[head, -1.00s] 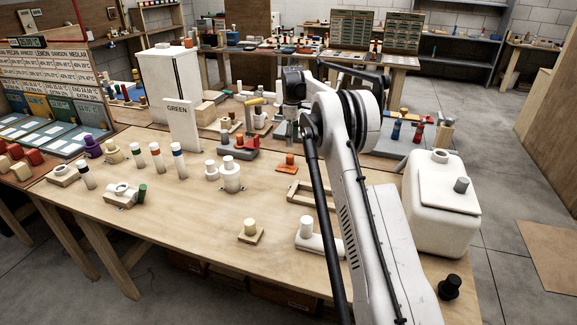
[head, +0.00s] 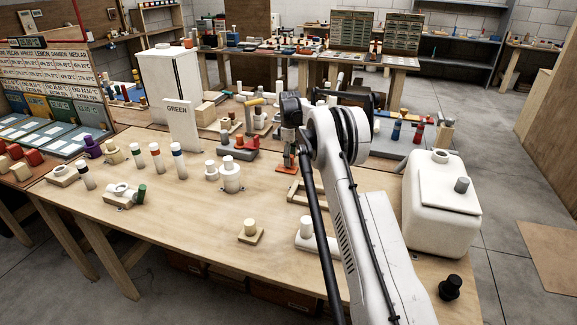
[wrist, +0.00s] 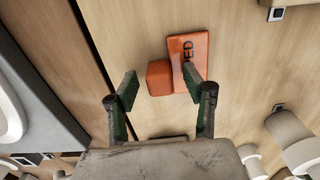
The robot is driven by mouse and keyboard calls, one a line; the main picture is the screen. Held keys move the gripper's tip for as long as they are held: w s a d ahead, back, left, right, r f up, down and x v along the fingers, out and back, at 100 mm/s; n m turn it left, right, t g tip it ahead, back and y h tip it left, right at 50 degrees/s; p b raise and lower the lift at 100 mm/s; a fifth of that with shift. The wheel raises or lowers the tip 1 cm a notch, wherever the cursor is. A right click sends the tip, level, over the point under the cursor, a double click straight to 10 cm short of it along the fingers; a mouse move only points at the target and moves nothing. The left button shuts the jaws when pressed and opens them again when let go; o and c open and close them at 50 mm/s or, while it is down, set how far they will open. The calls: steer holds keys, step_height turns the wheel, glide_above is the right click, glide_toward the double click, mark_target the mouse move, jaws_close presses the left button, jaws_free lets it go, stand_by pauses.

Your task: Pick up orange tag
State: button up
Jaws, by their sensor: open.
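The orange tag (wrist: 188,58) lies on the wooden table in the wrist view, a flat plate with dark lettering that reads "RED" and a raised orange block (wrist: 159,78) at its left side. In the head view the orange tag (head: 284,168) is partly hidden by my gripper (head: 287,158), which points down over it. In the wrist view my gripper (wrist: 161,80) is open and empty. Its two fingers appear on either side of the raised block, with the right fingertip overlapping the lettered plate. I cannot tell the height of the fingertips above the table.
A wooden frame (head: 294,190) lies just in front of the tag. A large white tank (head: 440,215) is at right.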

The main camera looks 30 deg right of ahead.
steer(key=c, duration=1.1)
steer(key=shift+c, duration=0.2)
steer(key=shift+r, duration=0.45)
steer(key=r, duration=0.3)
steer(key=shift+a+r, duration=0.25)
steer(key=shift+r, duration=0.1)
steer(key=s+a+r, duration=0.3)
steer(key=a+r, duration=0.3)
steer(key=a, duration=0.4)
steer(key=shift+s+a+r, duration=0.25)
steer(key=shift+s+a, duration=0.05)
steer(key=shift+a, duration=0.05)
